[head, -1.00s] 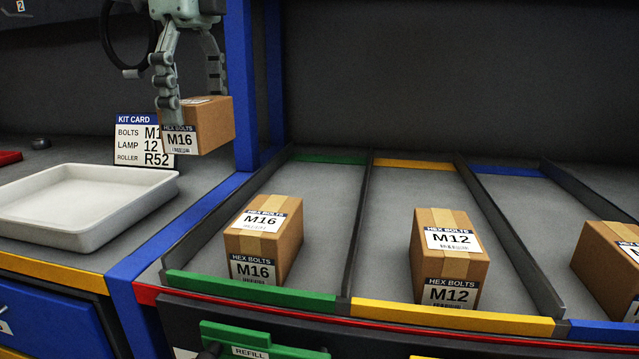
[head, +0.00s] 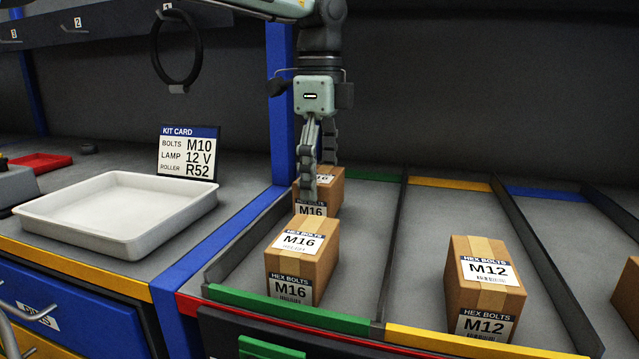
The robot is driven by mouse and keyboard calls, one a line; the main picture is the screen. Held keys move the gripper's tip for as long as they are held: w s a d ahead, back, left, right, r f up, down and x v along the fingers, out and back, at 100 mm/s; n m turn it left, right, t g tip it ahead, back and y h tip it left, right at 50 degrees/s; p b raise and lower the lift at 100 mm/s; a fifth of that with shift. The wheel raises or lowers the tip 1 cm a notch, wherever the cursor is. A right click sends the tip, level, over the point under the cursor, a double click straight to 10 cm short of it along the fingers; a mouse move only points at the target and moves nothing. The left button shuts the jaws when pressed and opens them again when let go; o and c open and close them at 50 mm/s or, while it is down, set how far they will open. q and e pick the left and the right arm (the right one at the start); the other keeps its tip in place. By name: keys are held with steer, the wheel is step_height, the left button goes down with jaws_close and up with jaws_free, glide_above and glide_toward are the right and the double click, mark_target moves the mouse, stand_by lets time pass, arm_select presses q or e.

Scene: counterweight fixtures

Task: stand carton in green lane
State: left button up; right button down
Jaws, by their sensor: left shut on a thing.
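My left gripper (head: 318,175) is shut on a brown carton labelled M16 (head: 327,192). This carton is in the green lane (head: 351,225), behind a second M16 carton (head: 302,262) that stands at the lane's front by the green front strip (head: 290,309). The front carton hides the lower part of the held one, so I cannot tell whether its base touches the lane floor. The held carton looks upright. My right gripper is not in view.
An M12 carton (head: 483,288) stands in the yellow lane, and another carton (head: 628,295) is at the right edge. Dark dividers (head: 392,240) separate the lanes. A blue post (head: 281,100) rises left of the green lane. A white tray (head: 120,244) and the kit card (head: 188,153) are further left.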

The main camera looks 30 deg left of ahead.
arm_select(q)
steer(key=shift+f, duration=0.7)
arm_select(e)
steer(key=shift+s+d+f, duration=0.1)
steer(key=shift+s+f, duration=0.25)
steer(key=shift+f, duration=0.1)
arm_select(q)
steer(key=shift+f, duration=0.15)
steer(key=o, duration=1.6)
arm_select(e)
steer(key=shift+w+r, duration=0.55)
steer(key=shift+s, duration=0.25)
